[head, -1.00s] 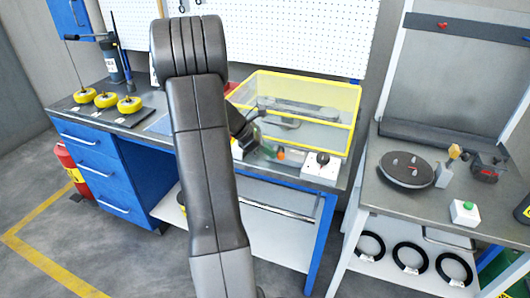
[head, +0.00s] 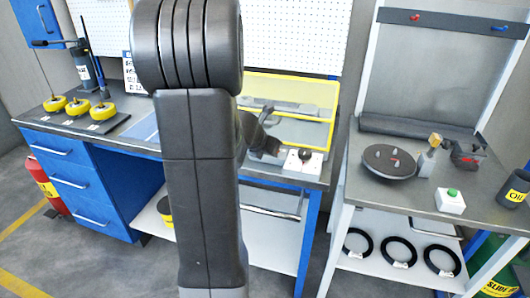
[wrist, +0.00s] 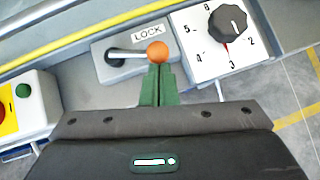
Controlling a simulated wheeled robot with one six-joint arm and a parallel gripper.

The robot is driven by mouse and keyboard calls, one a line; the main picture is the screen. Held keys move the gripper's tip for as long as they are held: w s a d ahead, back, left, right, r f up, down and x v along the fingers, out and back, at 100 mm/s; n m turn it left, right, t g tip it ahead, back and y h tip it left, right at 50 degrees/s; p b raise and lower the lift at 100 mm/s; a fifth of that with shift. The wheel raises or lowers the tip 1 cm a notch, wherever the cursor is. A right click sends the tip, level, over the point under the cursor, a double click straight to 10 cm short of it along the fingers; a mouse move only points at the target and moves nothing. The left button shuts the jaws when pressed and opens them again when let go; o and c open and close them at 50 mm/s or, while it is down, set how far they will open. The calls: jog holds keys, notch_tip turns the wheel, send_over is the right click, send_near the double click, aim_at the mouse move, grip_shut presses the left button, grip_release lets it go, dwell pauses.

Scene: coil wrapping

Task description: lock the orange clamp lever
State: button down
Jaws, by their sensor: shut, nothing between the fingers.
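The orange ball knob (wrist: 157,52) of the clamp lever shows in the wrist view, at the right end of its metal arm (wrist: 132,55). The arm lies nearly level across a grey block (wrist: 102,72), with a "LOCK" label (wrist: 147,31) just above it. My gripper (wrist: 158,72) is shut and empty. Its green fingertips are right below the knob in the picture, at or very near it; I cannot tell whether they touch. In the head view my arm covers much of the bench, and the knob cannot be made out.
A white panel with a black dial (wrist: 229,27) stands right of the lever. A box with a green button (wrist: 23,90) stands left. A yellow-framed guard (head: 290,78) is behind. A second table (head: 350,195) with a black disc (head: 388,162) stands to the right.

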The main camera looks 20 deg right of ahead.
jog(key=shift+d, duration=0.3)
dwell(0.5)
jog(key=shift+a, duration=0.15)
